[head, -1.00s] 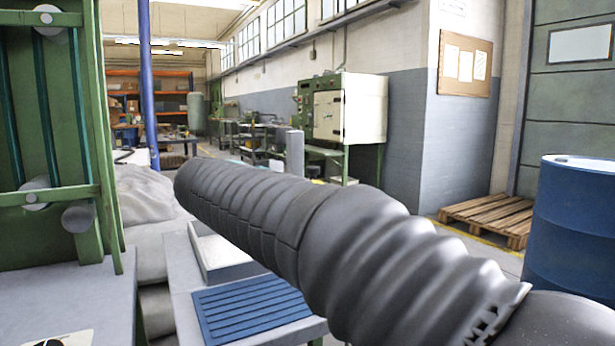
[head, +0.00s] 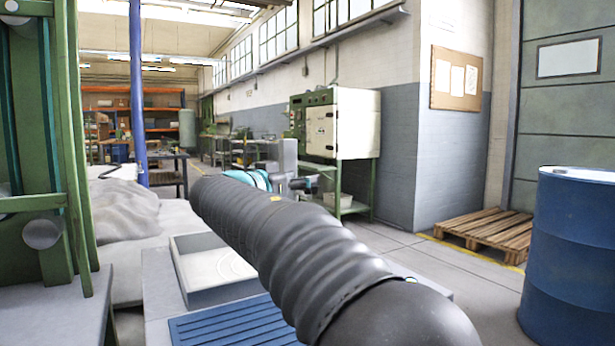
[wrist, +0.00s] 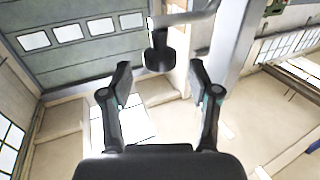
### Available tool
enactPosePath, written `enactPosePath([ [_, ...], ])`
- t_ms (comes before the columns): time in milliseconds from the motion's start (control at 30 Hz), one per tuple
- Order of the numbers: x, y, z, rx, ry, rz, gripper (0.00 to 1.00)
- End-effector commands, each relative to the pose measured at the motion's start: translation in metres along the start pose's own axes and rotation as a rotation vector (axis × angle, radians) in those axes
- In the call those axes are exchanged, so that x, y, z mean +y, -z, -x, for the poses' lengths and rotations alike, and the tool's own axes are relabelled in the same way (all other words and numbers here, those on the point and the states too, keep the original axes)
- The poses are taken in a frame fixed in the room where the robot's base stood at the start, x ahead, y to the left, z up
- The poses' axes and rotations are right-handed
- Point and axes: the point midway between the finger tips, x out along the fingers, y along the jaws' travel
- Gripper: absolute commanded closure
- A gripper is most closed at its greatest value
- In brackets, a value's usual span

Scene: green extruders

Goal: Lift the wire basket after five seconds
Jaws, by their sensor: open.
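No wire basket can be made out clearly in either view. A shallow pale tray (head: 183,285) sits on the grey bench in the head view, with a faint curved line inside it that I cannot identify. My gripper (wrist: 160,92) is open and empty in the wrist view, its two dark fingers wide apart. In the head view my gripper (head: 305,185) shows small beyond my dark sleeved arm, above and to the right of the tray. The arm hides part of the bench.
A blue slatted mat (head: 235,325) lies in front of the tray. A green machine frame (head: 75,150) stands close on the left. A blue drum (head: 575,255) and a wooden pallet (head: 485,232) are on the right. Open floor lies between pallet and bench.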

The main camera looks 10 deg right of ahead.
Motion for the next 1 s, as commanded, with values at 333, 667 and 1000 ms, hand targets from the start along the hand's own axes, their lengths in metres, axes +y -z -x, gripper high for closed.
enactPosePath([
  [333, -0.001, 0.000, -0.031, 0.000, 0.003, 0.000, 0.39],
  [667, -0.001, 0.000, -0.032, 0.000, 0.003, 0.000, 0.49],
  [1000, -0.001, 0.000, -0.032, 0.000, 0.003, 0.000, 1.00],
])
